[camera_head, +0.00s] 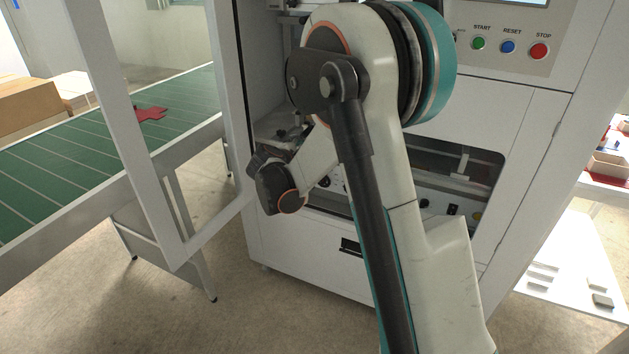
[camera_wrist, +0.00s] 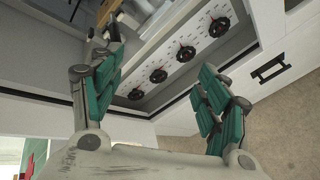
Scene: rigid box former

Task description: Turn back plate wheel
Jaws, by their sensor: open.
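Several black dial wheels sit in a row on a white scaled panel (camera_wrist: 172,40) in the wrist view. They are a far-right wheel (camera_wrist: 219,27), a second wheel (camera_wrist: 187,53), a third wheel (camera_wrist: 158,75) and a lower-left wheel (camera_wrist: 136,94). Their labels are too small to read, so I cannot tell which is the back plate wheel. My gripper (camera_wrist: 161,62) is open, with its green-padded fingers spread on either side of the row and nothing between them. In the head view my arm hides the gripper and part of the panel; one dark wheel (camera_head: 325,181) shows beside the arm.
The white machine (camera_head: 530,130) surrounds the panel, with a dark window opening (camera_head: 460,160) and a black handle (camera_wrist: 272,69) on its front. An open door frame (camera_head: 135,130) and green conveyor (camera_head: 60,165) stand to the left. START, RESET and STOP buttons (camera_head: 508,47) are above.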

